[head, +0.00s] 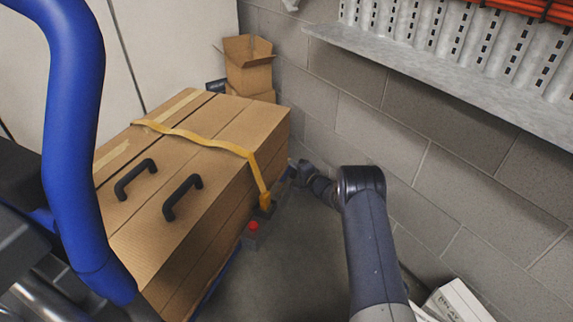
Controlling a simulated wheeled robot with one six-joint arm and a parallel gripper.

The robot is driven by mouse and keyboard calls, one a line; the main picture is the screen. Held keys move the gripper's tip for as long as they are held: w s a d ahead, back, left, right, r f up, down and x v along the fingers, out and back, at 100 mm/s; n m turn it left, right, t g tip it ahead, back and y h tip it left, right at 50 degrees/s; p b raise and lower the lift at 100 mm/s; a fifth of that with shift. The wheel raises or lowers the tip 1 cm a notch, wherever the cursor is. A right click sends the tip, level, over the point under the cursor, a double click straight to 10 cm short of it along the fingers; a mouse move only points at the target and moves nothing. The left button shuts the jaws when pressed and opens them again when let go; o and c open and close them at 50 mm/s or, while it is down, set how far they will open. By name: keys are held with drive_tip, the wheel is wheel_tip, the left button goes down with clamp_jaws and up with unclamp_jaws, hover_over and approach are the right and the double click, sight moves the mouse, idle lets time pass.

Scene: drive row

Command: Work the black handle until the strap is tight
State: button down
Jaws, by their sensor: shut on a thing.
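A yellow strap (205,141) runs across the top of a large cardboard box (210,205) and down its right side. It lies in loose waves on the top. Its lower end meets a small dark ratchet (264,209) low beside the box. My gripper (286,176) is at the box's right side, just above and right of the ratchet. It is shut on the ratchet's black handle, which is small and mostly hidden by the jaws. Two other black handles (135,179) (182,197) stand on the box top, apart from my gripper.
A red knob (253,226) sits on a grey block below the ratchet. A grey block wall (375,125) with a metal ledge (450,80) stands close on the right. Smaller boxes (249,75) are behind. A thick blue tube (75,130) fills the left foreground. Bare floor lies in front.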

drive_tip(key=shift+s+d+f, duration=0.15)
drive_tip(key=shift+d, duration=0.35)
drive_tip(key=shift+s+d+f, duration=0.15)
drive_tip(key=shift+s+d, duration=0.05)
drive_tip(key=shift+d, duration=0.3)
drive_tip(key=shift+s+d+f, duration=0.15)
drive_tip(key=shift+d, duration=0.35)
drive_tip(key=c, duration=1.5)
unclamp_jaws()
drive_tip(key=shift+d+r, duration=0.15)
drive_tip(key=shift+o, duration=1.3)
drive_tip(key=shift+s+f, duration=0.1)
drive_tip(key=shift+f, duration=0.3)
drive_tip(key=shift+s, duration=0.1)
drive_tip(key=p+v, duration=0.3)
drive_tip(key=v, duration=0.7)
drive_tip(key=shift+s+r+p, duration=0.2)
drive_tip(key=shift+s+p, duration=0.05)
drive_tip(key=shift+p, duration=0.05)
